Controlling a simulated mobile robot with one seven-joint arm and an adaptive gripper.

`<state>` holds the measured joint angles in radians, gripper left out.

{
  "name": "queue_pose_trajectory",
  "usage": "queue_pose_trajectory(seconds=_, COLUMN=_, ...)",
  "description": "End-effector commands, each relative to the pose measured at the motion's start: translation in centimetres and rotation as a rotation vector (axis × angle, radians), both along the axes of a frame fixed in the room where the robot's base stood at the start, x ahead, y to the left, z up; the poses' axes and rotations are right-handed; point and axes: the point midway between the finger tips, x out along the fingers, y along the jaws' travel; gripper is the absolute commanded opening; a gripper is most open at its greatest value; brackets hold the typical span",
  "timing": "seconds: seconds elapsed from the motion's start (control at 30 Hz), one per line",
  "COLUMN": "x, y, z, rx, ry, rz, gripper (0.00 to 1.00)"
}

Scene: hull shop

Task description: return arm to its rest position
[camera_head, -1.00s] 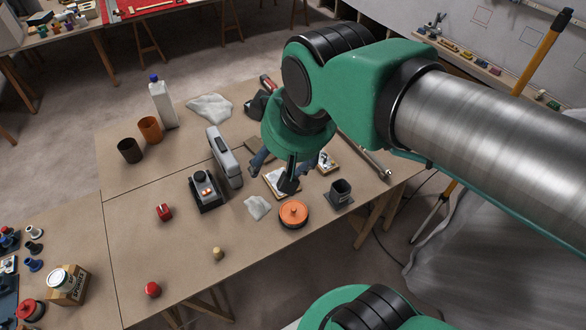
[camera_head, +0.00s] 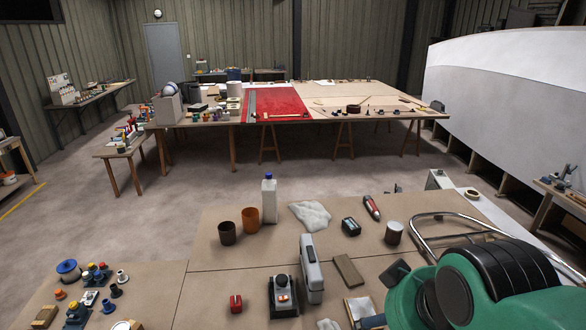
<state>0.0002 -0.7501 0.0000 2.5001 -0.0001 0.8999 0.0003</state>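My arm (camera_head: 490,285) shows at the lower right, its green and black joint bent low over the right side of the near workbench (camera_head: 225,280). My gripper (camera_head: 384,298) is only partly in view at the left of that joint. A dark, flat piece and a blue-grey piece stick out there, and the picture's bottom edge and my arm hide the rest. I cannot tell whether its fingers are apart or closed. I see no object clearly held.
Near my gripper are a brown block (camera_head: 347,270), a grey upright case (camera_head: 311,268), a dark grey cup (camera_head: 394,232) and a metal tube frame (camera_head: 470,222). A white bottle (camera_head: 269,200) stands farther back. Open floor (camera_head: 130,225) lies between this bench and the far tables (camera_head: 370,110).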

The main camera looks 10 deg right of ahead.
Motion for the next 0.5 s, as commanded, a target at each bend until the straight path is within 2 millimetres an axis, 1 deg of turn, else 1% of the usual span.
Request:
queue_pose_trajectory(seconds=0.03, x=0.0, y=0.0, z=-1.4, rx=0.000, ry=0.000, rz=0.000, gripper=0.66)
queue_pose_trajectory(seconds=0.2, x=0.0, y=0.0, z=-4.0, rx=0.000, ry=0.001, rz=0.000, gripper=0.66)
queue_pose_trajectory(seconds=0.33, x=0.0, y=0.0, z=-5.6, rx=0.000, ry=0.000, rz=0.000, gripper=0.66)
queue_pose_trajectory(seconds=0.5, x=0.0, y=0.0, z=-6.6, rx=0.000, ry=0.000, rz=0.000, gripper=0.66)
